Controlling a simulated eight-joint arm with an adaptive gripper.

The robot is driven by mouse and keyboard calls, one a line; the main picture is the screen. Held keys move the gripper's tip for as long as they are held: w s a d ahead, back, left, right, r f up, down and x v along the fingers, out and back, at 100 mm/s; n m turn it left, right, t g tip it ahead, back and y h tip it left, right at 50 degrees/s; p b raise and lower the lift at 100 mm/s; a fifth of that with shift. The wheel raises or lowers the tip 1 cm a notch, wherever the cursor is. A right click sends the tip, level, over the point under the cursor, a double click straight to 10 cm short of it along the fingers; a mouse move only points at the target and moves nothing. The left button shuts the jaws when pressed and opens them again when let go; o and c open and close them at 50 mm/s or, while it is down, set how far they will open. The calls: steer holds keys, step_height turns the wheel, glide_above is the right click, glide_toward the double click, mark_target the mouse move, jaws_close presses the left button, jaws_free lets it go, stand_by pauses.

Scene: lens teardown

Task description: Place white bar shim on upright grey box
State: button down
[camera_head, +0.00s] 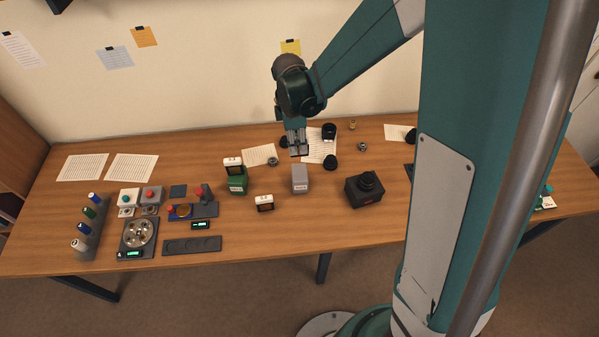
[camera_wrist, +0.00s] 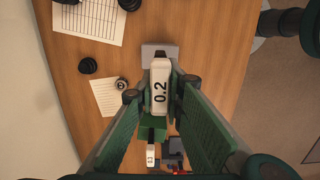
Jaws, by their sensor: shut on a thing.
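My gripper (camera_head: 298,148) hangs above the table in the head view. In the wrist view it is shut on a white bar shim (camera_wrist: 160,88) marked 0.2, one finger on each side. The upright grey box (camera_head: 300,181) stands on the table just below and in front of my gripper in the head view. In the wrist view the grey box (camera_wrist: 168,49) shows partly behind the far end of the shim. The shim appears above the box; I cannot tell the gap between them. The held shim is hard to make out in the head view.
A green box (camera_head: 237,186) with a white block (camera_head: 233,162) on it stands left of the grey box. Another white block (camera_head: 265,203) lies in front. A black device (camera_head: 364,190) stands to the right. Black lens parts (camera_head: 330,161) and papers lie behind.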

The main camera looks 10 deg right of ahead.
mark_target(298, 156)
steer(key=shift+f, duration=2.9)
steer(key=shift+f, duration=0.15)
steer(key=shift+f, duration=1.95)
steer(key=shift+f, duration=0.2)
steer(key=c, duration=2.4)
jaws_free()
steer(key=shift+r+p, duration=0.3)
steer(key=shift+p, duration=0.05)
steer(key=shift+a+r, duration=0.15)
steer(key=shift+r, duration=1.8)
steer(key=shift+a+r, duration=0.15)
steer(key=shift+r, duration=1.85)
steer(key=shift+a+r, duration=0.15)
steer(key=shift+r, duration=1.8)
